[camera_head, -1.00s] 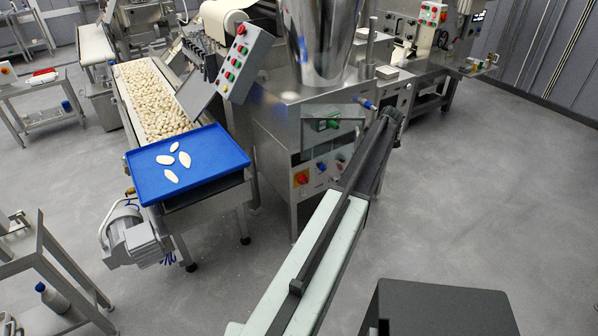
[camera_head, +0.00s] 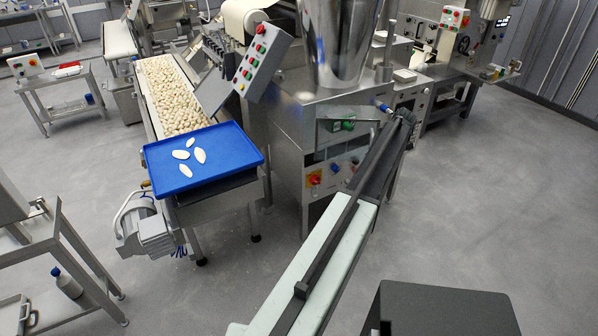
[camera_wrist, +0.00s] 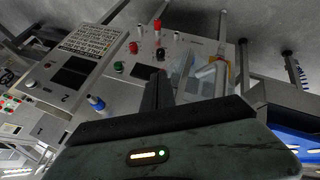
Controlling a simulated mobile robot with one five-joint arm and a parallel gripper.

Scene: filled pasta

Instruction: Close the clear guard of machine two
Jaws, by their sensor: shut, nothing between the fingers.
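In the wrist view a clear pane (camera_wrist: 183,78) shows beside a pale handle-like bar (camera_wrist: 212,70). My gripper (camera_wrist: 158,88) is shut and empty, in front of the panel of knobs. In the head view its tip is near the machine's right front edge, fingers unclear.
A blue tray (camera_head: 241,141) with several pale pieces sits at the end of a belt full of pasta (camera_head: 172,95). A tilted button panel (camera_head: 262,58) juts out above the belt. Steel carts stand at the left (camera_head: 85,262). The floor (camera_head: 470,200) at right is clear.

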